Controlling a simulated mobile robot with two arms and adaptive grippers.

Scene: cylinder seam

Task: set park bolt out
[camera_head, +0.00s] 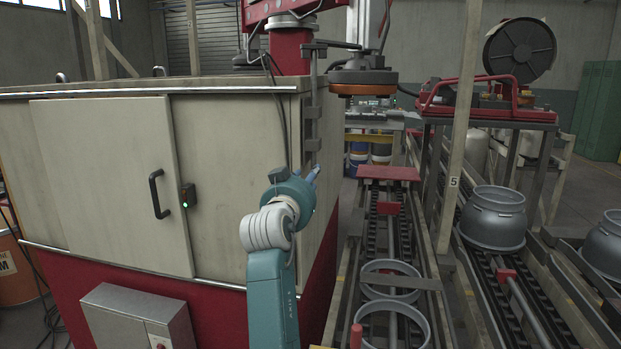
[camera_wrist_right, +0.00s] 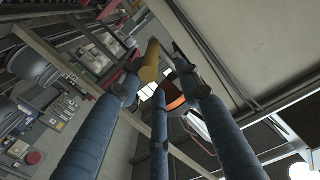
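My right gripper (camera_head: 314,174) is at the right-hand corner of the beige cabinet, beside a grey upright bracket (camera_head: 311,125) on its side wall. In the right wrist view, the right gripper's blue fingers (camera_wrist_right: 157,88) are spread apart, with nothing clearly held between them. A yellow cylindrical piece (camera_wrist_right: 150,60) shows near the left fingertip; whether they touch, and whether it is the park bolt, I cannot tell. I cannot make out a park bolt for certain in the head view. My left gripper is not in view.
The beige cabinet (camera_head: 100,170) with a closed door and black handle (camera_head: 158,194) fills the left. A dark machine head with an orange ring (camera_head: 362,88) hangs above a conveyor holding metal rings (camera_head: 392,322). A wooden post (camera_head: 458,140) stands beside it. Grey vessels (camera_head: 494,216) sit further right.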

